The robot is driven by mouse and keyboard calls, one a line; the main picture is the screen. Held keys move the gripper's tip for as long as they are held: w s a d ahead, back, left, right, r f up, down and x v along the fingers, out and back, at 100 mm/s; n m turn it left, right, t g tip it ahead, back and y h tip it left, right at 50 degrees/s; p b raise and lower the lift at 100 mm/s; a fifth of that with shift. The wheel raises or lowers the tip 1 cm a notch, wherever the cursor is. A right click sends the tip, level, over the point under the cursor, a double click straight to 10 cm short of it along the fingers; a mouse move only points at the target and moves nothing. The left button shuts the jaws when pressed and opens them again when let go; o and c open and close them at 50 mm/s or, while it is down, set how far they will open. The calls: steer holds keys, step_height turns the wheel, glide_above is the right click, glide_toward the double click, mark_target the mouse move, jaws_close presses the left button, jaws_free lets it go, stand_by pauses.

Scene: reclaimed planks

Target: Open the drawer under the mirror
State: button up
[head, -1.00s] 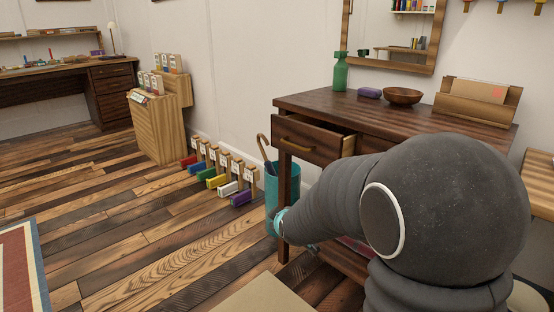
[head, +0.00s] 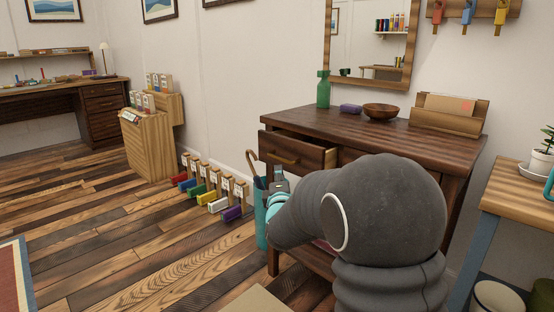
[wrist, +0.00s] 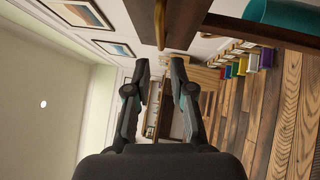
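The dark wood table under the mirror (head: 369,40) has a left drawer (head: 310,152) that stands partly out, with its side wall showing. Its brass handle (head: 282,158) is on the front. In the wrist view the handle (wrist: 160,24) lies beyond the fingertips, at the top of the picture. My gripper (wrist: 160,72) is open, with nothing between its fingers and a gap to the handle. In the head view my gripper (head: 279,183) is just below the drawer front, partly hidden by my own arm.
A teal umbrella stand (head: 261,215) stands close by the table's left front leg. A green bottle (head: 323,90), a purple item (head: 351,108), a wooden bowl (head: 381,111) and a letter holder (head: 440,118) are on the tabletop.

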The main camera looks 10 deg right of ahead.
mark_target(279, 158)
steer(key=w, duration=0.3)
steer(key=w+d+r, duration=0.1)
steer(key=w, duration=0.6)
steer(key=shift+d+r, duration=0.15)
steer(key=shift+d, duration=0.15)
steer(key=shift+c, duration=0.3)
jaws_close()
